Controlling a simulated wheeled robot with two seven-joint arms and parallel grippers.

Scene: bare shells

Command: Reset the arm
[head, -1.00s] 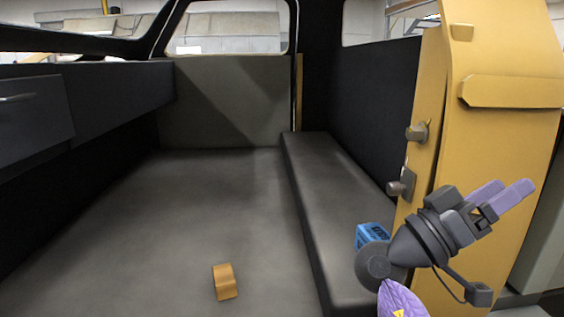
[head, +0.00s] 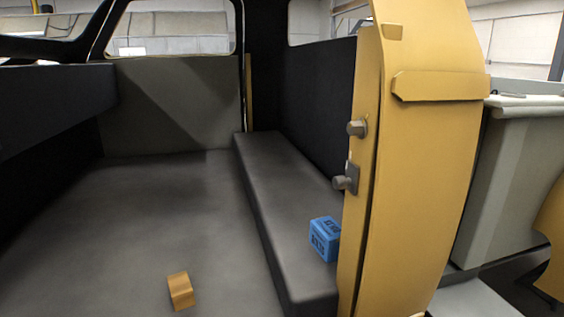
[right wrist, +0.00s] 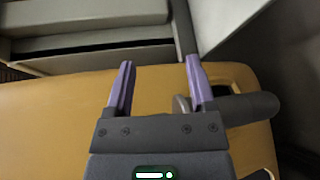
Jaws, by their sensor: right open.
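My right gripper (right wrist: 162,82) shows in the right wrist view with its two purple fingers spread apart and nothing between them. It is over or in front of a yellow panel (right wrist: 60,115), and a grey cylindrical part (right wrist: 245,108) lies close behind its right finger; I cannot tell whether they touch. Neither gripper is in the head view. There, a blue box (head: 325,240) sits on the dark bench (head: 285,200), and a small orange-brown block (head: 180,291) lies on the grey floor (head: 150,220).
A tall yellow door-like panel (head: 425,150) with grey knobs (head: 347,180) stands right of the bench. A pale grey cabinet (head: 510,180) is at the far right. A dark ledge (head: 55,100) runs along the left. The floor is clear around the block.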

